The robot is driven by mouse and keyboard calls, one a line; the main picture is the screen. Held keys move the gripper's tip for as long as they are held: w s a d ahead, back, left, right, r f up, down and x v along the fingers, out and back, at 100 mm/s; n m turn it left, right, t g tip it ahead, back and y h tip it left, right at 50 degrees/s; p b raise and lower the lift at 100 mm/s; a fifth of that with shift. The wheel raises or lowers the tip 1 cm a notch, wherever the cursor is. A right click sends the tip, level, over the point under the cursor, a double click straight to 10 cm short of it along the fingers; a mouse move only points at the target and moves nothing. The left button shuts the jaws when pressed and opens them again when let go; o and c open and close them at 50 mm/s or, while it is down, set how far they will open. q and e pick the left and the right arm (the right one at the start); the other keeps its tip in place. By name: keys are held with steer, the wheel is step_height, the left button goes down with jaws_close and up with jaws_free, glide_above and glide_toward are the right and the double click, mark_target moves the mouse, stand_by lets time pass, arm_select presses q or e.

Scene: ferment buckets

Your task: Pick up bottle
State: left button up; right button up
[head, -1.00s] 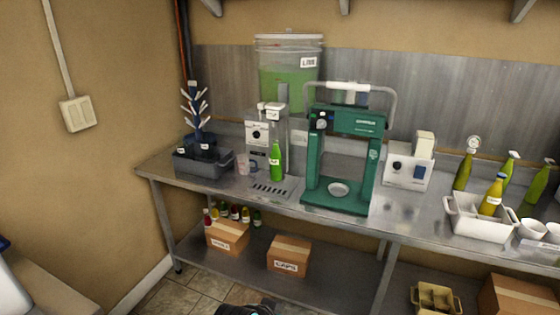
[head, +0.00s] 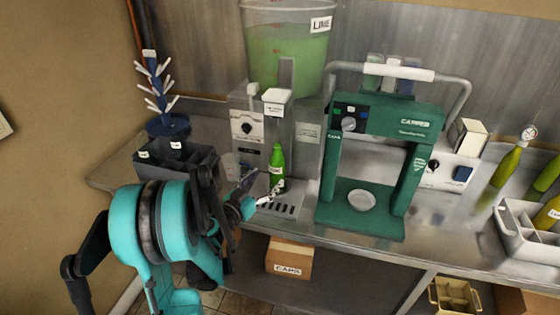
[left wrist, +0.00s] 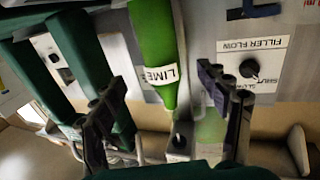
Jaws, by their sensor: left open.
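A green bottle (head: 277,165) stands upright on the filler's drip tray (head: 282,208), under the lime tank's spout. My left gripper (head: 262,190) reaches in from the left, low at the bottle's front left. In the left wrist view the picture is upside down, and the bottle (left wrist: 155,50) with its white LIME label appears between the two spread dark fingers of my left gripper (left wrist: 163,85). The fingers are open with space on both sides of the bottle. Whether one touches it cannot be told. My right gripper is not in view.
A green capper machine (head: 360,215) stands right of the filler. A grey bin (head: 180,168) and a blue drying tree (head: 165,125) are at the left. A white crate (head: 520,245) is at the far right. A cardboard caps box (head: 289,258) sits on the lower shelf.

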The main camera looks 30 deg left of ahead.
mark_target(273, 175)
arm_select(q)
steer(key=shift+w, duration=0.45)
steer(key=w+b, duration=0.1)
steer(key=w, duration=0.1)
steer(key=w+f+b, duration=0.1)
steer(key=w, duration=0.2)
steer(key=shift+w+f, duration=0.1)
steer(key=shift+w, duration=0.2)
steer(key=shift+w+d+b, duration=0.1)
steer(key=shift+w+b, duration=0.2)
steer(key=shift+w, duration=0.15)
jaws_close()
